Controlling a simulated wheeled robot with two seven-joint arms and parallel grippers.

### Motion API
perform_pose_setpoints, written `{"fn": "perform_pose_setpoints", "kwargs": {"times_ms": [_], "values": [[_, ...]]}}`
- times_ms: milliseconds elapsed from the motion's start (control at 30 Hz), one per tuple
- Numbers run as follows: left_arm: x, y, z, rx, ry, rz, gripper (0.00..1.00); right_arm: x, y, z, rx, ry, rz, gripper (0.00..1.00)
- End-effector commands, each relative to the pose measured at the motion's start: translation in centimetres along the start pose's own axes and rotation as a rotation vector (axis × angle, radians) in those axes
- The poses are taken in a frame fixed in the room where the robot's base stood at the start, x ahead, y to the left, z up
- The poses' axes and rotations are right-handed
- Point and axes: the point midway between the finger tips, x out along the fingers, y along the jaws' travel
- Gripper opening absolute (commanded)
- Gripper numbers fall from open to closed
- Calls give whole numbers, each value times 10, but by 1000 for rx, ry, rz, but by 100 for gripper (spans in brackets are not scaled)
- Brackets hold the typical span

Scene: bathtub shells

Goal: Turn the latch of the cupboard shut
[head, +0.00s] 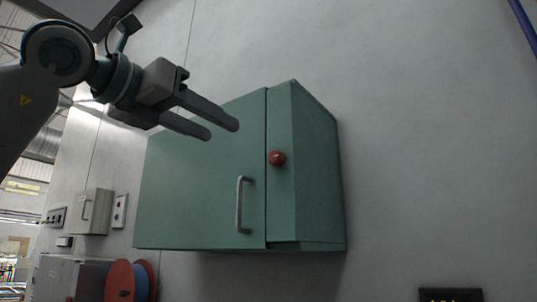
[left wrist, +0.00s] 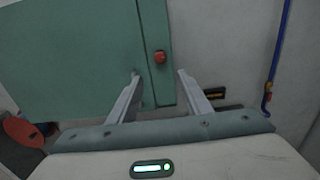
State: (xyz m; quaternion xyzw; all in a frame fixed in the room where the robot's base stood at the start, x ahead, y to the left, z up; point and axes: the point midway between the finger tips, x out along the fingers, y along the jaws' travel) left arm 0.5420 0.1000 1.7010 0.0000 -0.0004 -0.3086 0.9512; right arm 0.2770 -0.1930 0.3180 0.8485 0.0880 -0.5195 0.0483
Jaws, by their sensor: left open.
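A green cupboard (head: 200,190) is fixed to the pale wall, with its door closed or nearly so. A grey bar handle (head: 240,205) is on the door near its right edge. A red round latch knob (head: 277,158) sits on the narrow panel just right of the door edge; which way it is turned cannot be told. My left gripper (head: 225,130) is open and empty, up and left of the knob in the head view. In the left wrist view the red knob (left wrist: 160,57) shows beyond the open fingers (left wrist: 158,75), apart from them. My right gripper is not in view.
A small grey box (head: 92,211) and a wall socket (head: 119,210) are on the wall at left. A reel with red flanges and a blue middle (head: 120,281) is below. A blue pipe (left wrist: 279,50) runs down the wall on the right.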

Motion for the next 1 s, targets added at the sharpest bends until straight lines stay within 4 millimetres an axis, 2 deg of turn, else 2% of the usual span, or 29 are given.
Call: {"fn": "perform_pose_setpoints", "kwargs": {"times_ms": [267,667,800,1000], "values": [[23,0,1,-1,3,-1,45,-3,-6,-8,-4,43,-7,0],[91,-1,2,-1,3,-2,45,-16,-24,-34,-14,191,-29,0],[117,0,2,-1,3,-1,45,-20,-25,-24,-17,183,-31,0],[142,0,2,-1,2,-1,45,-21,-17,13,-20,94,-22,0]]}}
